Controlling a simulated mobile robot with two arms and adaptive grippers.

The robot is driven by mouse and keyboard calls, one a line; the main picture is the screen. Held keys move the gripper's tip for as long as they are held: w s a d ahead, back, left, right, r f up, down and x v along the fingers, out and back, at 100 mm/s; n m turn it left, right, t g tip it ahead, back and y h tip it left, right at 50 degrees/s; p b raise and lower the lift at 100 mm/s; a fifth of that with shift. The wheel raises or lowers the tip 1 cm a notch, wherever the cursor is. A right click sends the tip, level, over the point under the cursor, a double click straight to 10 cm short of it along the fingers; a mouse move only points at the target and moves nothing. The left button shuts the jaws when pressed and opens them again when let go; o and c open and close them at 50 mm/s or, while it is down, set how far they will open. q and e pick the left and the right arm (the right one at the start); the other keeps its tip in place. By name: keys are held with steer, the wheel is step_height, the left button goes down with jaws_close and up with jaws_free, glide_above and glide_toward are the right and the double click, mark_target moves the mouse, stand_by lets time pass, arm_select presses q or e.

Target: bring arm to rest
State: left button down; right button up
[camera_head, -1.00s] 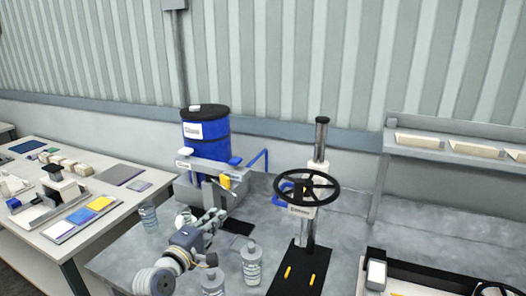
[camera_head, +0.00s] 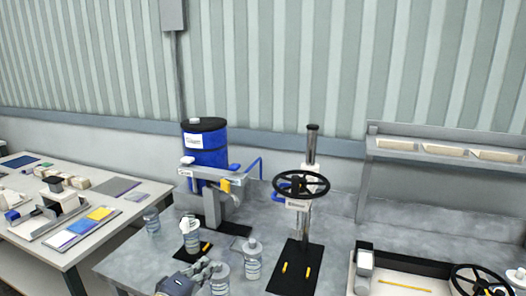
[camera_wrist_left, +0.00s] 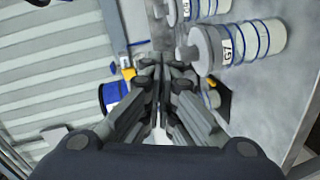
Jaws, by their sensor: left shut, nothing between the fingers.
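My left gripper (camera_head: 208,268) shows low in the head view, at the front of the grey bench (camera_head: 130,262), with its arm coming up from the bottom edge. In the left wrist view its fingers (camera_wrist_left: 163,75) are close together with nothing between them. A clear jar (camera_head: 190,238) stands on the black base plate of the blue drum stand, beyond the gripper and apart from it. Two more jars (camera_head: 252,262) (camera_head: 220,280) stand just right of the gripper. My right gripper is not in view.
A blue drum (camera_head: 205,145) stands at the back. A press with a black handwheel (camera_head: 301,185) stands right of the jars. Another jar (camera_head: 152,222) is at the bench's left edge. A tray (camera_head: 405,268) lies at right; a side table (camera_head: 125,205) is at left.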

arm_select(q)
steer(key=s+f+m+g+y, duration=0.2)
steer(key=s+f+m+g, duration=0.4)
steer(key=s+f, duration=0.8)
steer(key=s+a+f+m+g+y, duration=0.1)
steer(key=s+a+m+g+y, duration=0.15)
steer(key=s, duration=0.95)
steer(key=s+a+f+m+g+y, duration=0.1)
steer(key=s+a+f+m+g, duration=0.2)
steer(key=s, duration=0.8)
step_height(320, 180, down, 26)
steer(key=s+f+m+g+b, duration=0.1)
steer(key=s+m+b, duration=0.1)
steer(key=b, duration=0.1)
steer(key=s+a+f+g+b, duration=0.1)
steer(key=s+a+f, duration=0.2)
steer(key=s+f, duration=1.4)
steer(key=shift+f+b, duration=0.4)
steer(key=shift+f, duration=0.55)
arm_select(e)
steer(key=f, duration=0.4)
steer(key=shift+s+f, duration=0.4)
